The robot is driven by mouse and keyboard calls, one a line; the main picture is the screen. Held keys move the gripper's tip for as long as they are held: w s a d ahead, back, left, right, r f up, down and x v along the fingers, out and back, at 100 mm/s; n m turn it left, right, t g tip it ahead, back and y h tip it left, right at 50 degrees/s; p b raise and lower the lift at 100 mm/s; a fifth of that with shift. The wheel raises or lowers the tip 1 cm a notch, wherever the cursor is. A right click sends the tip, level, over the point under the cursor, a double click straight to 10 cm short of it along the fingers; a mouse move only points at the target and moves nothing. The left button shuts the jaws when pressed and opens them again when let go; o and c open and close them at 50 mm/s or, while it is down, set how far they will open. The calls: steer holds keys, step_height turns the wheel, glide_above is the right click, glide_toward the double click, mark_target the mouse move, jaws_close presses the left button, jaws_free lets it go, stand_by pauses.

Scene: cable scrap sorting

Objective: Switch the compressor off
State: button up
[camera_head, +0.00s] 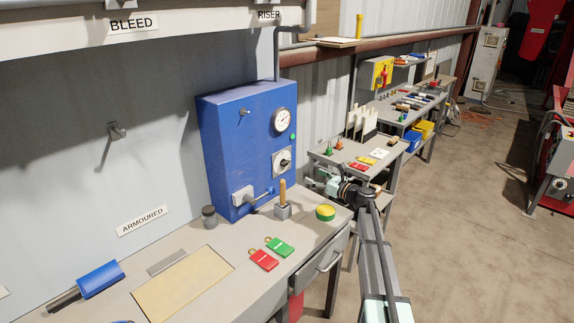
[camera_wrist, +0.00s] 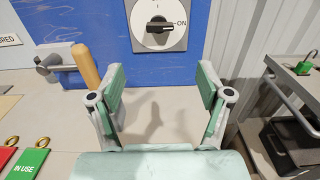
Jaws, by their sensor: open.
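The blue compressor box (camera_head: 240,140) stands against the wall at the back of the grey bench. Its rotary switch (camera_head: 282,161) is a black knob on a pale square plate on the front face. In the wrist view the switch (camera_wrist: 160,25) is near the top centre, with its handle lying about level and the mark ON at its right. My gripper (camera_head: 318,183) is to the right of the box, its fingers partly hard to make out there. In the wrist view my gripper (camera_wrist: 161,82) is open and empty, below and apart from the switch.
A pressure gauge (camera_head: 282,120) and a lever valve (camera_head: 245,196) are on the box. A yellow-green round tin (camera_head: 325,212), a red tag (camera_head: 264,260) and a green tag (camera_head: 279,247) lie on the bench.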

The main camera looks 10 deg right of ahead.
mark_target(288, 164)
steer(key=p+x, duration=0.3)
steer(key=x, duration=1.1)
steer(key=shift+w+a+f+p, duration=0.1)
steer(key=shift+w+a+p, duration=0.15)
steer(key=shift+p, duration=0.15)
steer(key=c, duration=1.2)
